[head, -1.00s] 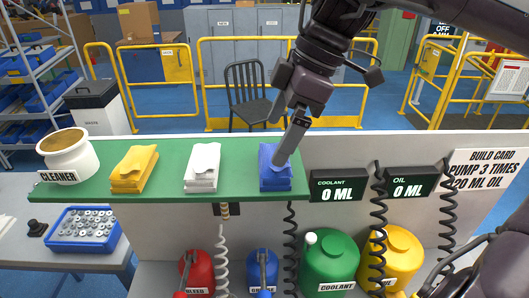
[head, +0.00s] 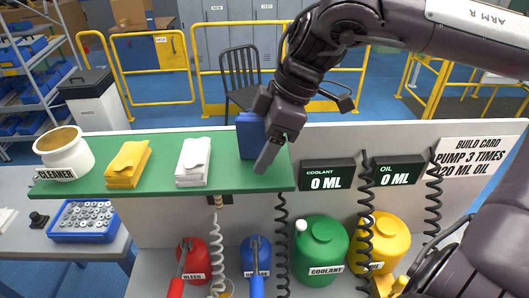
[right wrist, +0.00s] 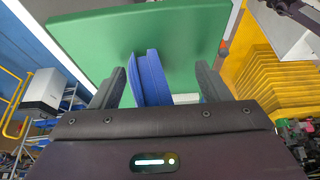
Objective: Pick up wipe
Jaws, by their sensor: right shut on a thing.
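The blue wipe (head: 247,138) is in my right gripper (head: 262,154) at the right end of the green shelf (head: 222,180). It is turned up on edge rather than lying flat. I cannot tell whether its lower edge touches the shelf. In the right wrist view the folded blue wipe (right wrist: 151,78) shows between the two fingers, against the green shelf top (right wrist: 100,50). A yellow wipe (head: 127,165) and a white wipe (head: 194,163) lie folded on the shelf to the left. My left gripper is not in view.
A white cleaner pot (head: 66,155) stands at the shelf's left end. Coolant (head: 327,174) and oil (head: 398,172) displays are right of the shelf. Coiled hoses hang below, by red, blue, green and yellow containers. Yellow railings stand behind.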

